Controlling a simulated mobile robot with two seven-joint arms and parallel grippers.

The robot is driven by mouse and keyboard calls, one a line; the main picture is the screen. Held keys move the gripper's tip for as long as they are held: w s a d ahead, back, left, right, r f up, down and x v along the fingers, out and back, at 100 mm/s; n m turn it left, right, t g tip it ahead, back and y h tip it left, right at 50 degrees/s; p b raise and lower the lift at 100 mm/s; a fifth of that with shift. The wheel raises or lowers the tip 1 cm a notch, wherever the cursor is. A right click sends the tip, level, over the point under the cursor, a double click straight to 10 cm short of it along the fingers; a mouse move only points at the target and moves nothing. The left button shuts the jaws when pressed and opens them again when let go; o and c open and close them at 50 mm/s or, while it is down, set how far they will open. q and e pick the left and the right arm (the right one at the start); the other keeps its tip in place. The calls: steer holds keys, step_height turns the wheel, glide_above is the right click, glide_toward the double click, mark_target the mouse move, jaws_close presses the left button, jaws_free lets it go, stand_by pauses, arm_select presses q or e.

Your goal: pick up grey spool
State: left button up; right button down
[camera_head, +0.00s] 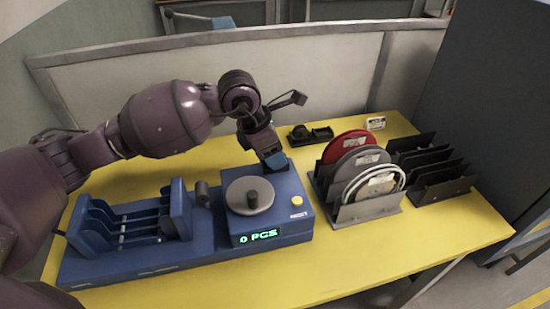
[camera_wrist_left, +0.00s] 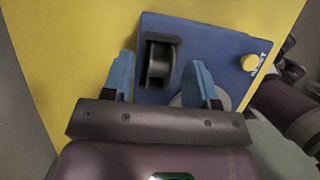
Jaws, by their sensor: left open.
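A grey round spool (camera_head: 249,195) lies flat on top of the blue counting machine (camera_head: 285,228). Another grey spool (camera_head: 350,165) stands upright in the grey rack (camera_head: 372,210), between a red spool (camera_head: 343,146) and a white-rimmed one (camera_head: 378,184). My left gripper (camera_head: 275,160) is above the machine's back edge, behind the flat spool and left of the rack. In the left wrist view its blue fingers (camera_wrist_left: 160,62) are apart with nothing held. Part of the flat spool (camera_wrist_left: 183,101) shows there, partly hidden by the right finger. My right gripper is not in view.
A dark roller holder (camera_wrist_left: 158,62) is on the machine, which has a yellow button (camera_head: 297,201) and a display reading "0 PCS". An empty black rack (camera_head: 440,185) stands at the right. A small black holder (camera_head: 310,135) is at the back. The yellow table's front (camera_head: 350,270) is clear.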

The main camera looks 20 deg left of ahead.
arm_select(q)
steer(key=shift+r, duration=0.1)
jaws_close()
